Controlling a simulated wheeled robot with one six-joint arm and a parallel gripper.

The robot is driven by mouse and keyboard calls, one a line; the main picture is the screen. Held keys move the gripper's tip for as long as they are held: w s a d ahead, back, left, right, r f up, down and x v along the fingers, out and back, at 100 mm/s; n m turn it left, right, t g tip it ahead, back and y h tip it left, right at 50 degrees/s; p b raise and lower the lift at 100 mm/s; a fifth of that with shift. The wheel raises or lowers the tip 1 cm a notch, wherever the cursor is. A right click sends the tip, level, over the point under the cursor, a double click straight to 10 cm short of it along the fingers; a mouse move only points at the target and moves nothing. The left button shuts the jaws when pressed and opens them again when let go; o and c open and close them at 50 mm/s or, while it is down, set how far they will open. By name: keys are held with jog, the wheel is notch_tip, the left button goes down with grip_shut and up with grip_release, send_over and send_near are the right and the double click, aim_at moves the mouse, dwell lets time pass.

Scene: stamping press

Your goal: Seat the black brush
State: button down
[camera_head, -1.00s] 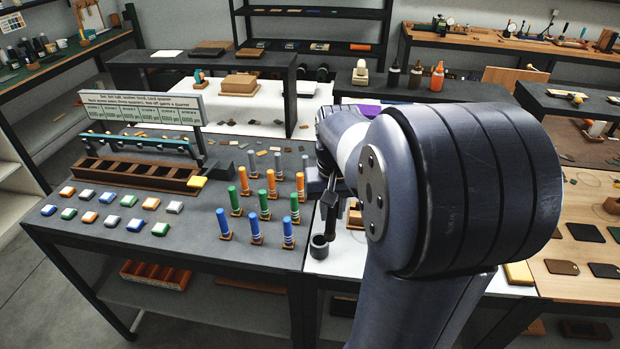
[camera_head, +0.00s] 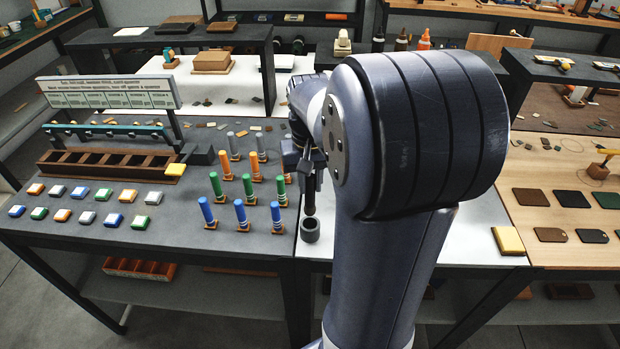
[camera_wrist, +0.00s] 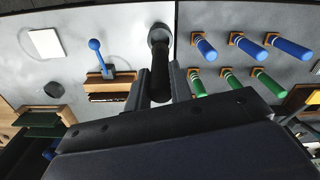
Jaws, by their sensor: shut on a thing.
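The black brush (camera_head: 310,196) is held between the fingers of my gripper (camera_head: 305,165), which is shut on it. It hangs close to upright, its lower end right at the mouth of a small dark grey cup (camera_head: 310,232) near the front edge of the white surface. In the wrist view the brush (camera_wrist: 160,82) runs between the fingertips (camera_wrist: 159,72), and its far end overlaps the cup (camera_wrist: 159,33). I cannot tell whether the tip is inside the rim or just above it.
Several blue, green, orange and grey upright pegs (camera_head: 241,213) stand left of the cup on the grey table. A slotted brown box (camera_head: 110,165) and coloured blocks lie further left. In the wrist view a wooden block with a blue-knobbed lever (camera_wrist: 97,60) stands near the cup.

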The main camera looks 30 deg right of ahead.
aim_at(310, 208)
jog(key=shift+f+b, duration=0.75)
jog(key=shift+f, duration=0.75)
jog(key=shift+f, duration=0.25)
jog(key=shift+f+b, duration=1.75)
jog(key=shift+f, duration=0.8)
jog(key=c, duration=1.2)
grip_release()
notch_tip(310, 208, up, 11)
jog(key=shift+f, duration=0.1)
